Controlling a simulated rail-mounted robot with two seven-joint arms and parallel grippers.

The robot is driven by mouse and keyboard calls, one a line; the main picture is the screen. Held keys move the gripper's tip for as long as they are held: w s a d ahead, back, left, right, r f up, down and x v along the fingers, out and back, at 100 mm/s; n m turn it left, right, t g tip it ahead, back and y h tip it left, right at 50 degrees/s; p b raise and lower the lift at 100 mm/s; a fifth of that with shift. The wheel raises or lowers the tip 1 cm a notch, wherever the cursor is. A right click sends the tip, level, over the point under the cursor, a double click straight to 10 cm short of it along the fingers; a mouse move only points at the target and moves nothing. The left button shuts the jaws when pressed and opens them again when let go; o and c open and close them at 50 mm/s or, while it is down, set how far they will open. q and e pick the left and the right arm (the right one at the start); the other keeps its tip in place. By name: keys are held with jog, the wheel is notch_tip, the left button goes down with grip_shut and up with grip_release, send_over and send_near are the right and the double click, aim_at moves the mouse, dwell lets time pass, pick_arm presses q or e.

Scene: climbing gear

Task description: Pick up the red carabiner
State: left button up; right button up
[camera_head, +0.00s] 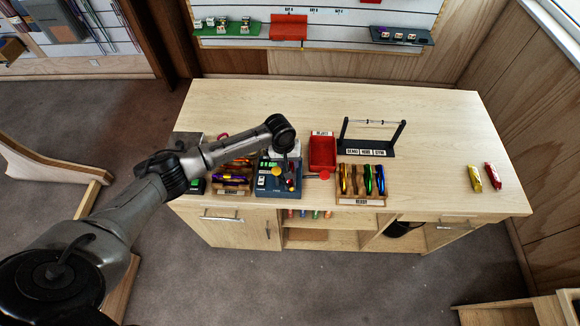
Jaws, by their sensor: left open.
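A red carabiner (493,175) lies flat on the right part of the wooden table (437,130), beside a yellow carabiner (474,178). The two lie close together but look apart. My left arm reaches in from the left. Its gripper (283,165) is open, pointing down over a blue device (265,183) left of the table's middle. It is far to the left of the red carabiner. The fingers are small and hard to make out against the device. My right gripper is not in view.
A red tray (323,152) and a wooden rack of coloured carabiners (361,182) stand near the middle. A black stand (370,138) is behind the rack. Another rack (232,178) is partly hidden by my left arm.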

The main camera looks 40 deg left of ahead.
pick_arm(q)
jog(key=shift+w+f, duration=0.1)
jog(key=shift+f, duration=0.9)
jog(key=shift+c, duration=0.2)
grip_shut()
